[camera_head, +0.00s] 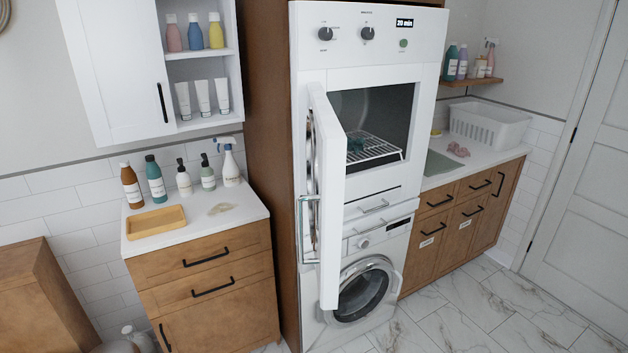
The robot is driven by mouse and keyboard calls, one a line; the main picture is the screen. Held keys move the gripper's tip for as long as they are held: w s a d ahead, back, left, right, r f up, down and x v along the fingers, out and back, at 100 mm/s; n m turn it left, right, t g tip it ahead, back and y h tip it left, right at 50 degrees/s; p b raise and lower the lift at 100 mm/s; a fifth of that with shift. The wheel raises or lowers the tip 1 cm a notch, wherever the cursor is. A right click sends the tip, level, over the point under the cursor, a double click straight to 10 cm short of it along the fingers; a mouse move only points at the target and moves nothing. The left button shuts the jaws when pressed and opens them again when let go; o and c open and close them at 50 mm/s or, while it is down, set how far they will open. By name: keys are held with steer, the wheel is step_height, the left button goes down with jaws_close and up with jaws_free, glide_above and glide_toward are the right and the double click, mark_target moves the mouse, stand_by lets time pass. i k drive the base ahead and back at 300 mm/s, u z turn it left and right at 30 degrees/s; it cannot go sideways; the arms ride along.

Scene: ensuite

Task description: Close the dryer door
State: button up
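The white dryer (441,60) is the upper unit of a tall column, with knobs and a small display reading "20 min" on its top panel. Its door (331,205) stands wide open, hinged on the left side and swung out toward me, seen nearly edge-on. A metal handle (301,228) shows on the left side of the door. The dark chamber (387,109) is exposed, with a wire rack (375,153) and a dark green item (355,144) on it. The door hides part of the column behind it. My gripper is not in view.
A front-loading washer (362,295) sits below the dryer. A wooden cabinet (205,270) with bottles and a tray (155,221) stands left, under a white wall cabinet (115,70). A counter with a white basket (490,127) is right. Marble floor (480,320) at the lower right is clear.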

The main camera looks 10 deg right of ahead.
mark_target(326, 139)
steer(key=i, duration=1.1)
steer(key=u, duration=0.05)
